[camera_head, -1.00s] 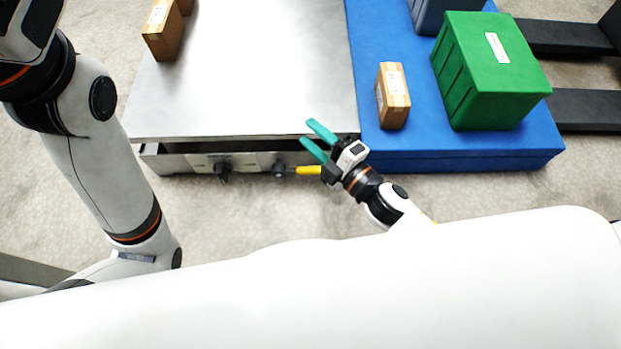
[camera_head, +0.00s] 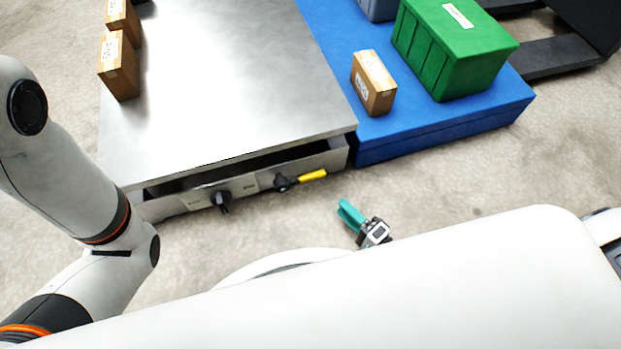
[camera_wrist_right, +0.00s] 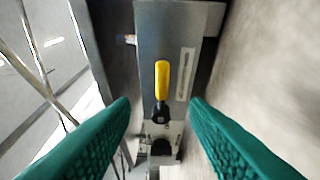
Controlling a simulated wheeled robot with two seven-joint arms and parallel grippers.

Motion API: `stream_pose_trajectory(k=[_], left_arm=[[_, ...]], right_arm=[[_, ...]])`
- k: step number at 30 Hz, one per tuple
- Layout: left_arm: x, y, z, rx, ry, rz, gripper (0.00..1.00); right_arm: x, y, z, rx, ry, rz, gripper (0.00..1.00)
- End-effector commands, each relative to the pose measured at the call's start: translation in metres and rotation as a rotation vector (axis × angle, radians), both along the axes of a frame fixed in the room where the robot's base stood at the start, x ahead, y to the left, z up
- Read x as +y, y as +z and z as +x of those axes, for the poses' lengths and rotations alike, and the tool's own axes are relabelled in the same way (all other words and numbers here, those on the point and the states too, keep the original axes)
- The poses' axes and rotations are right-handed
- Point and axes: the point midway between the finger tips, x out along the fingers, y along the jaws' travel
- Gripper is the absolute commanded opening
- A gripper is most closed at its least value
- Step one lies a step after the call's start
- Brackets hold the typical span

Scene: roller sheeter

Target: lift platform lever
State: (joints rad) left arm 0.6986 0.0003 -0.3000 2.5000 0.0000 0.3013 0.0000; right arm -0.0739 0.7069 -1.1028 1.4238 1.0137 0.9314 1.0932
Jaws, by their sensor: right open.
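The platform lever has a yellow handle (camera_head: 313,175) on a black pivot (camera_head: 284,183). It sits on the front panel of the silver platform (camera_head: 230,80) and lies along the panel, pointing right in the head view. My right gripper (camera_head: 350,212), with teal fingers, is open and empty, in front of the panel and apart from the lever. In the right wrist view the yellow handle (camera_wrist_right: 162,80) shows in the gap between the open fingers (camera_wrist_right: 160,103), beyond their tips. My left arm shows at the left; its gripper is out of view.
A second black knob (camera_head: 221,201) is left of the lever on the panel. A blue platform (camera_head: 440,125) adjoins at the right, bearing a brown box (camera_head: 373,83) and a green crate (camera_head: 455,48). More brown boxes (camera_head: 118,70) stand on the silver platform. The floor in front is clear.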

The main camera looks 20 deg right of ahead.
Motion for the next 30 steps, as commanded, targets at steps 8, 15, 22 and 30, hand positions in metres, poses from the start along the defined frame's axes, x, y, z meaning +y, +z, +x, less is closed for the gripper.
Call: stream_pose_trajectory(k=[8, 15, 22, 30], left_arm=[[0.000, -0.015, 0.000, -0.001, 0.000, 0.000, 0.36], [0.000, -0.035, 0.000, -0.001, 0.000, 0.000, 0.36], [0.000, -0.047, 0.000, -0.001, 0.000, 0.001, 0.36], [0.000, -0.048, -0.001, -0.002, 0.000, 0.000, 0.36]], right_arm=[[0.008, -0.005, 0.028, 0.012, -0.013, 0.021, 0.42], [0.029, -0.006, 0.073, 0.011, -0.013, 0.020, 0.42], [0.042, -0.005, 0.101, 0.013, -0.013, 0.017, 0.42], [0.045, -0.003, 0.109, 0.015, -0.012, 0.016, 0.42]])
